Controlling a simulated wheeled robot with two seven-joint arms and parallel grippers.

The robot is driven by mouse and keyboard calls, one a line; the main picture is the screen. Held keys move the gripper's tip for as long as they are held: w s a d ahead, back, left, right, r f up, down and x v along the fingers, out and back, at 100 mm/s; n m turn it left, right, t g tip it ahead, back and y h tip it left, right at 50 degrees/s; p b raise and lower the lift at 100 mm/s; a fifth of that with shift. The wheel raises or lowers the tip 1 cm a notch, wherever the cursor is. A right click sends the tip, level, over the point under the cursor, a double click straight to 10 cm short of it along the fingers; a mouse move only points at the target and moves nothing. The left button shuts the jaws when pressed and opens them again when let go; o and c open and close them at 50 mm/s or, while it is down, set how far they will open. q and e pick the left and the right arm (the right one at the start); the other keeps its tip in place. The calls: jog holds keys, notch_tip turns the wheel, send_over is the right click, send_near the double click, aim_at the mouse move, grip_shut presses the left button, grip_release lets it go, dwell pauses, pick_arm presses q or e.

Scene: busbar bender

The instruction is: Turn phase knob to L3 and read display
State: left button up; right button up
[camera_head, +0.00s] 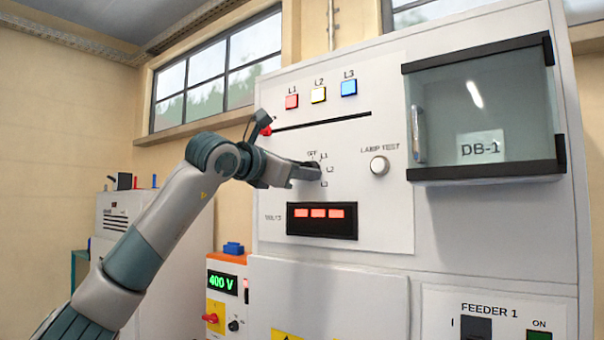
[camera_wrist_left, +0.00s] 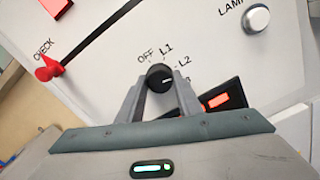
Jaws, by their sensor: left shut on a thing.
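The black phase knob (camera_head: 315,165) is on the upper white panel, ringed by the labels OFF, L1, L2 and L3. My left gripper (camera_head: 306,172) reaches it from the left and is shut on it. In the left wrist view the knob (camera_wrist_left: 160,77) sits between the two fingertips. A short white mark on its face points to the right, on the L2/L3 side; I cannot tell exactly which label. The volts display (camera_head: 322,221) below shows red lit blocks with no readable digits. My right gripper is not in view.
A red CHECK knob (camera_wrist_left: 47,68) is at the left. The DB-1 glass door (camera_head: 483,112) juts out at upper right.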

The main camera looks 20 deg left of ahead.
pick_arm(q)
jog(key=shift+m+b, duration=0.45)
jog(key=shift+m, duration=2.65)
jog(key=o, duration=1)
jog(key=shift+o, duration=0.2)
jog(key=shift+s, duration=0.1)
